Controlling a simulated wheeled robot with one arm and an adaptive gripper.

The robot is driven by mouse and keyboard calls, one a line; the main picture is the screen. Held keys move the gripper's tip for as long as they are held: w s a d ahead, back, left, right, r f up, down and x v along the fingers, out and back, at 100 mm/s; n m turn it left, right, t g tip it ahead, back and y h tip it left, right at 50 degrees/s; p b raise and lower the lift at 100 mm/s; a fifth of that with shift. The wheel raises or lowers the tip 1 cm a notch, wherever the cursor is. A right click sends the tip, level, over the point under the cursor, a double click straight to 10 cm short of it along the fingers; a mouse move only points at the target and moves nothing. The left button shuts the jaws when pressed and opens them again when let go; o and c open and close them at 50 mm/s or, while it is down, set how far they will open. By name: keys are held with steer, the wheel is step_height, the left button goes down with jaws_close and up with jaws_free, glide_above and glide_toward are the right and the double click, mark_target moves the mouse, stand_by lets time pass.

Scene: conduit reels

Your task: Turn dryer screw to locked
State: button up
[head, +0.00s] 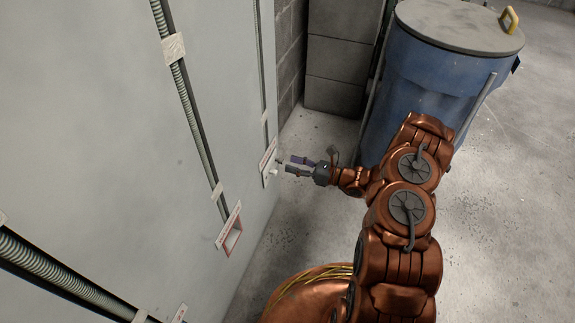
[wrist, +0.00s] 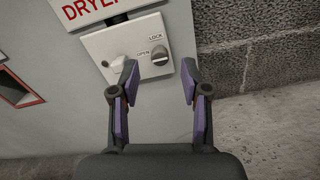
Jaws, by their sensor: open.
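The dryer screw (wrist: 160,57) is a dark grey round knob with a ridge across it, on the right of a pale square plate (wrist: 106,43). The ridge lies roughly sideways, toward the OPEN mark; LOCK is printed above. A white switch knob (wrist: 118,65) sits left of the screw, partly behind my left finger. A red DRYER label (wrist: 85,10) is above, cut off by the frame. My gripper (wrist: 159,72) is open and empty, its purple-padded fingers either side of the screw in the picture. In the head view my gripper (head: 287,165) points at the wall plate (head: 268,173).
A red-framed opening (head: 232,238) is in the wall, nearer me. Ribbed conduits (head: 187,95) run along the wall. A blue barrel (head: 425,85) stands right of my gripper, with grey blocks (head: 340,60) behind. Concrete floor below is clear.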

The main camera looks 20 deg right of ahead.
mark_target(280, 161)
steer(key=x, duration=0.3)
steer(key=shift+s+b, duration=0.1)
steer(key=shift+b, duration=0.25)
jaws_close()
